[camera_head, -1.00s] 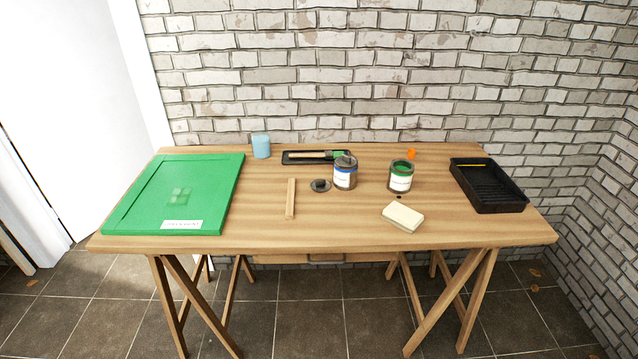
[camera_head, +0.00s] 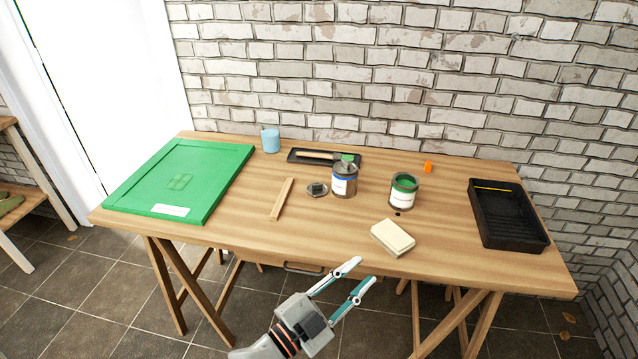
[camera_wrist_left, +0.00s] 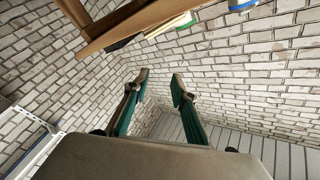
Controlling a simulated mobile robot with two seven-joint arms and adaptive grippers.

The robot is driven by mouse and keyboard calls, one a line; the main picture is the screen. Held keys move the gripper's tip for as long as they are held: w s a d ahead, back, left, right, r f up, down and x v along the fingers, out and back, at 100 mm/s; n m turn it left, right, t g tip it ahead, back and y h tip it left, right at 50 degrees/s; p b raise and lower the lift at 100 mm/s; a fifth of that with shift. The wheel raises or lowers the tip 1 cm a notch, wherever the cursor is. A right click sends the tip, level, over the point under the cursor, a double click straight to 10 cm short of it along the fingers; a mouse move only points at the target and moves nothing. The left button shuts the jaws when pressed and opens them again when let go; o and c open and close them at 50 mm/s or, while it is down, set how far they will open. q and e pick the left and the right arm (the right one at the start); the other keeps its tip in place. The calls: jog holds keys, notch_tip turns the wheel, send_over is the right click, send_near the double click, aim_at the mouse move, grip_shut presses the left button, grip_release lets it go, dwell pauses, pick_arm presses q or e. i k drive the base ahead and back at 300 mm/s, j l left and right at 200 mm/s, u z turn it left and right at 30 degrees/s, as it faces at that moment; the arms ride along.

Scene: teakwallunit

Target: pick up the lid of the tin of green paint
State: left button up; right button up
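The tin of green paint (camera_head: 403,192) stands open and upright on the table, green paint showing inside. My left gripper (camera_head: 363,274) is open and empty in front of the table's front edge, below the disc and the tins in the picture. Its two spread fingers also show in the left wrist view (camera_wrist_left: 158,82), with nothing between them. My right gripper is not in view.
The wooden table (camera_head: 250,225) also holds a green panel (camera_head: 150,190), a wood strip (camera_head: 282,198), a cream sponge-like block (camera_head: 393,237), a black tray (camera_head: 505,225), a brush tray (camera_head: 297,156) and a blue cup (camera_head: 270,141). The brick wall (camera_head: 400,80) is behind.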

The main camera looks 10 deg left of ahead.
aim_at(315, 189)
jog(key=i+l, duration=0.1)
jog(key=i, duration=0.35)
jog(key=i+u, duration=0.1)
jog(key=i, duration=0.3)
jog(key=l, duration=0.05)
